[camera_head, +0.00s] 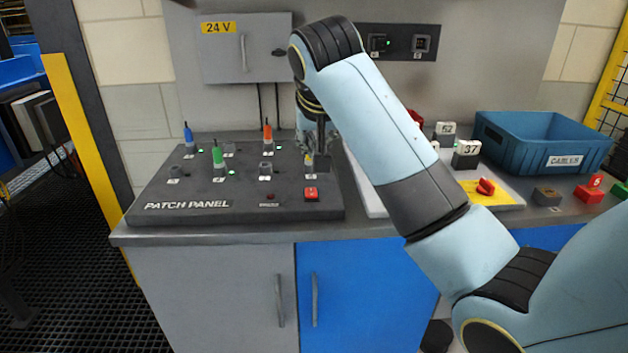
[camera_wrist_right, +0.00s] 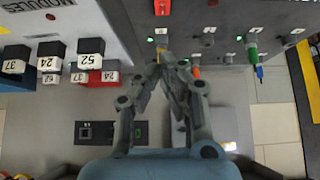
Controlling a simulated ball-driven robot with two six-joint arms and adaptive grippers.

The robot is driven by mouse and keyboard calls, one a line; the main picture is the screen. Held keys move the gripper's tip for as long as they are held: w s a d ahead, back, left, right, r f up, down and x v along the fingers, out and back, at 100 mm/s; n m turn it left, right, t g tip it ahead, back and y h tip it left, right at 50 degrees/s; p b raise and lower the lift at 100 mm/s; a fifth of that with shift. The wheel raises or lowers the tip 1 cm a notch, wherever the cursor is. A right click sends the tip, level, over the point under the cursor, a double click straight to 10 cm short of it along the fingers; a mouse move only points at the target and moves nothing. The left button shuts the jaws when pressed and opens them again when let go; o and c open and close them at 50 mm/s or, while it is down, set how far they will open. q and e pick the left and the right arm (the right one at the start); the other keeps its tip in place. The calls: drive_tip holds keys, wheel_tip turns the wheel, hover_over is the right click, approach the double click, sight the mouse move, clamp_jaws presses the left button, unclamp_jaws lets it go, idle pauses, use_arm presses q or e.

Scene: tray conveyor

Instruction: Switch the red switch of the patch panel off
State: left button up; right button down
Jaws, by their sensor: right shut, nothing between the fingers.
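The patch panel (camera_head: 235,205) is a dark sloped box on the left of the counter. A small red square switch (camera_head: 311,194) with a pale mark sits near its front right corner; it also shows at the top edge of the wrist view (camera_wrist_right: 162,7). I cannot tell its on or off position. My right gripper (camera_head: 318,165) points down over the panel's right side, behind the red switch in the head view. Its fingertips meet in the wrist view (camera_wrist_right: 160,58), shut and empty. A yellow plug (camera_head: 309,159) is close beside the fingers, partly hidden. My left gripper is out of view.
Blue (camera_head: 188,135), green (camera_head: 218,157) and orange (camera_head: 267,132) plugs stand up from the panel. A yellow plate with a red knob (camera_head: 486,187) and a blue crate (camera_head: 540,125) lie to the right. Numbered blocks (camera_head: 466,150) stand between.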

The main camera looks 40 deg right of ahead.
hover_over(314, 193)
drive_tip(key=s, duration=0.1)
drive_tip(key=f, duration=0.6)
drive_tip(key=shift+a+f, duration=0.25)
drive_tip(key=shift+f, duration=0.05)
wheel_tip(314, 193, down, 4)
drive_tip(key=shift+w+r, duration=0.1)
drive_tip(key=shift+r, duration=0.1)
drive_tip(key=shift+f, duration=0.6)
drive_tip(key=shift+s+f+p, duration=0.1)
drive_tip(key=shift+s+p, duration=0.1)
drive_tip(key=shift+p, duration=0.35)
drive_tip(key=shift+a+f, duration=0.1)
drive_tip(key=shift+f, duration=0.1)
drive_tip(key=shift+w+r, duration=0.1)
drive_tip(key=shift+w, duration=0.05)
drive_tip(key=shift+w+d+r, duration=0.2)
drive_tip(key=shift+w+d, duration=0.2)
drive_tip(key=shift+w, duration=0.1)
